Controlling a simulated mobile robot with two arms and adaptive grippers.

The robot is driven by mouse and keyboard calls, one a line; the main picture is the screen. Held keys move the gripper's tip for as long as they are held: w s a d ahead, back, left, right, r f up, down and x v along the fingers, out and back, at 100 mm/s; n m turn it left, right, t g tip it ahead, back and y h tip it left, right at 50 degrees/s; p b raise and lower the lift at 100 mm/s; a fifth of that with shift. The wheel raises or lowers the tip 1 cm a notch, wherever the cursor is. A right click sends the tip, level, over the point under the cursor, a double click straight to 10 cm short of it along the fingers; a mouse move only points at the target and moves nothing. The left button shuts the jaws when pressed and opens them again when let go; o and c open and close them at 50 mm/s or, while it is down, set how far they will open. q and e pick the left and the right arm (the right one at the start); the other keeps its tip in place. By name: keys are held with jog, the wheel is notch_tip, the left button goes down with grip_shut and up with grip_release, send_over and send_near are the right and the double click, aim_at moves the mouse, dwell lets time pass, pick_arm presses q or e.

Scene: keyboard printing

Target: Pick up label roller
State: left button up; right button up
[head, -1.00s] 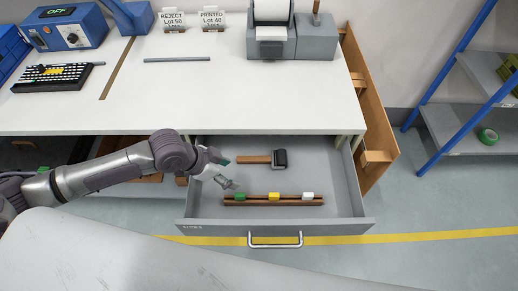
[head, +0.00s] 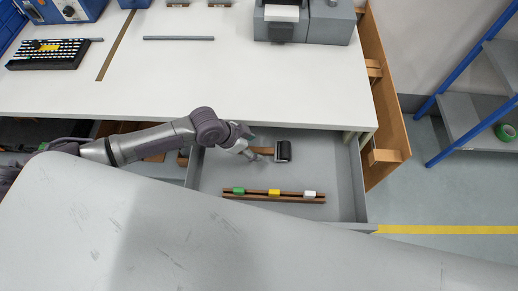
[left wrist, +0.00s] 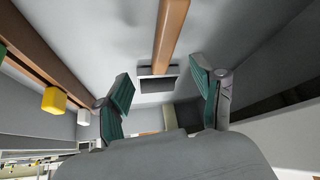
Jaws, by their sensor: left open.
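The label roller lies in the open grey drawer (head: 345,185), with its wooden handle (head: 266,150) pointing left and its black roller head (head: 283,151) at the right. My left gripper (head: 254,146) is open and empty at the handle's left end in the head view. In the left wrist view, the brown handle (left wrist: 170,35) comes down from the top and the dark roller head (left wrist: 158,85) shows between the two spread green-padded fingers (left wrist: 160,75). I cannot tell whether the fingers touch it. My right gripper is not in view.
A brown rack (head: 290,198) with green, yellow and white blocks lies in front of the roller. The white tabletop (head: 230,80) overhangs behind the drawer. A grey machine (head: 330,22) and a keyboard (head: 48,54) stand on it.

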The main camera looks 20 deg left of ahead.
aim_at(264, 150)
pick_arm(q)
jog(key=shift+w+d+f, duration=0.15)
jog(key=shift+d+f, duration=0.05)
jog(key=p+x, duration=0.1)
jog(key=x, duration=0.3)
jog(key=shift+w+d+f, duration=0.15)
jog(key=shift+w+d, duration=0.05)
jog(key=shift+d, duration=0.1)
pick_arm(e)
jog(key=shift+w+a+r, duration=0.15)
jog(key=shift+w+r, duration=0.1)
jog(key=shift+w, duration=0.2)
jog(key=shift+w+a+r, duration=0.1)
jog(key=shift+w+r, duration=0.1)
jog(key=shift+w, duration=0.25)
pick_arm(q)
jog(key=c, duration=0.4)
grip_shut()
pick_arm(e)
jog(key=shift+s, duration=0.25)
